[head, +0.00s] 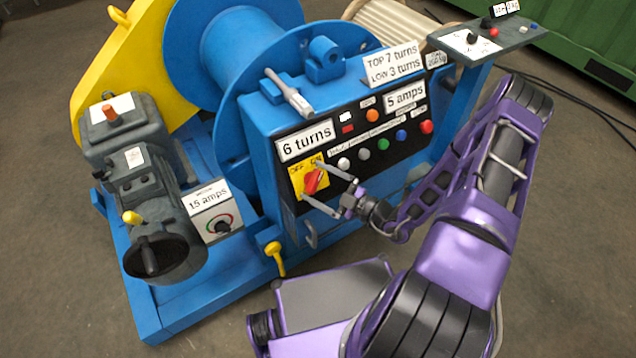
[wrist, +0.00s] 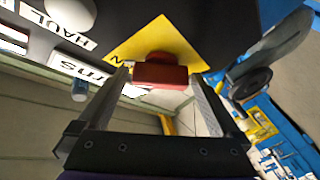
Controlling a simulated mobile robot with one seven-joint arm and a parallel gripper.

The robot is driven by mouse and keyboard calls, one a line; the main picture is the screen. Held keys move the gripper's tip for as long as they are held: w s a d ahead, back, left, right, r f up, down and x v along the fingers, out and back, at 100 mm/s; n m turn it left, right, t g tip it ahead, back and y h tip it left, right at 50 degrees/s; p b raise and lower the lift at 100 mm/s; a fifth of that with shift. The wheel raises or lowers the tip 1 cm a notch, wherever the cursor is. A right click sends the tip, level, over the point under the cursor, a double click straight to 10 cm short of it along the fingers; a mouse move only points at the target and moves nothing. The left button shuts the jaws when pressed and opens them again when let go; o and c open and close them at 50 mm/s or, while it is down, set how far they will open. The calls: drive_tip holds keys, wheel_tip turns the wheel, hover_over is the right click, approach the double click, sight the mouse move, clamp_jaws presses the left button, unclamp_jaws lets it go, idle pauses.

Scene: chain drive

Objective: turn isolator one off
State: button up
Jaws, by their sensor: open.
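A red rotary handle (head: 313,182) sits on a yellow plate (head: 298,178) marked OFF at left and ON at right, on the black front of the blue panel. No readable label names it isolator one. The handle's upper end leans right, toward ON. My gripper (head: 312,180) is open in front of it, one finger above and one below.
A row of coloured buttons (head: 383,143) is right of the handle. A "6 turns" sign (head: 306,141) is above it. A motor (head: 150,190) with a "15 amps" box (head: 210,208) stands left. A grey control shelf (head: 490,42) juts out at upper right, near my arm.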

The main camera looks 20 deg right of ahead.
drive_tip(key=c, duration=1.2)
drive_tip(key=shift+n, duration=0.3)
drive_tip(key=n+g+p, duration=0.2)
drive_tip(key=n, duration=0.1)
drive_tip(key=n+g+p, duration=0.1)
drive_tip(key=shift+w+r+n+y, duration=0.1)
drive_tip(key=shift+r+n+y, duration=0.15)
drive_tip(key=shift+n+y, duration=0.05)
drive_tip(key=n+g+p, duration=0.1)
drive_tip(key=n, duration=0.1)
drive_tip(key=n+g+h+p, duration=0.1)
drive_tip(key=n+g+p, duration=0.1)
drive_tip(key=n, duration=0.1)
drive_tip(key=shift+r+h, duration=0.1)
drive_tip(key=shift+h, duration=0.2)
drive_tip(key=n+g+h, duration=0.1)
drive_tip(key=n, duration=0.1)
drive_tip(key=n+h+p, duration=0.1)
drive_tip(key=n, duration=0.1)
drive_tip(key=shift+g, duration=0.4)
drive_tip(key=shift+n+g+h+b, duration=0.3)
drive_tip(key=shift+n+h+b, duration=0.3)
drive_tip(key=shift+n+h, duration=0.65)
drive_tip(key=shift+n, duration=0.35)
